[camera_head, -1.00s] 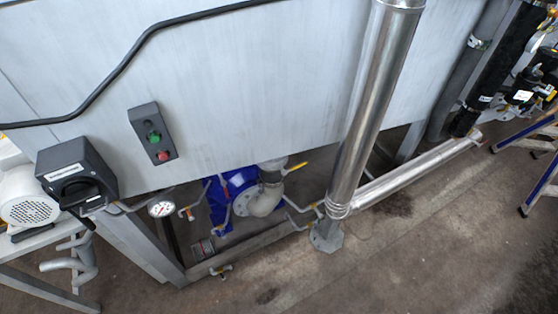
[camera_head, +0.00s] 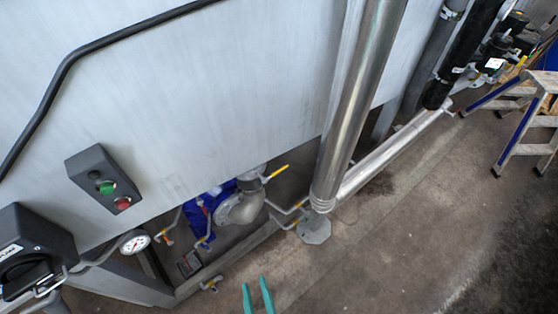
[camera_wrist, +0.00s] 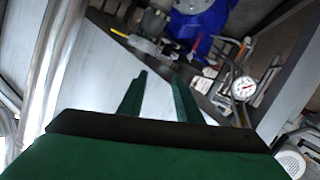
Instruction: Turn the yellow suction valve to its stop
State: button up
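The yellow valve handle (camera_head: 278,172) points up and right from the grey pipe elbow (camera_head: 240,208) beside the blue pump (camera_head: 205,203), below the large grey panel. In the wrist view, a yellow handle (camera_wrist: 118,33), probably the same one, lies on the pipework left of the blue pump (camera_wrist: 200,22). My gripper (camera_head: 257,296) shows only as two green fingers at the bottom edge of the head view, well below the handle in the picture. In the wrist view its fingers (camera_wrist: 160,96) are apart with nothing between them, and they do not touch the handle.
A thick metal pipe (camera_head: 350,110) stands right of the valve on a foot plate (camera_head: 314,229). A low frame rail (camera_head: 230,258) runs before the pump. A gauge (camera_head: 135,243) and button box (camera_head: 103,180) are left. A stepladder (camera_head: 525,115) stands right. Front floor is clear.

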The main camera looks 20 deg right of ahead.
jog(key=w+d+f+n+h, duration=0.1)
jog(key=w+d+f+n, duration=0.1)
jog(key=w+f+n, duration=0.35)
jog(key=n+h, duration=0.5)
jog(key=n, duration=0.1)
send_near(276, 173)
jog(key=d+x, duration=0.1)
jog(key=x, duration=1.3)
jog(key=shift+w+f, duration=0.3)
jog(key=shift+f, duration=0.1)
jog(key=shift+d, duration=0.15)
grip_shut()
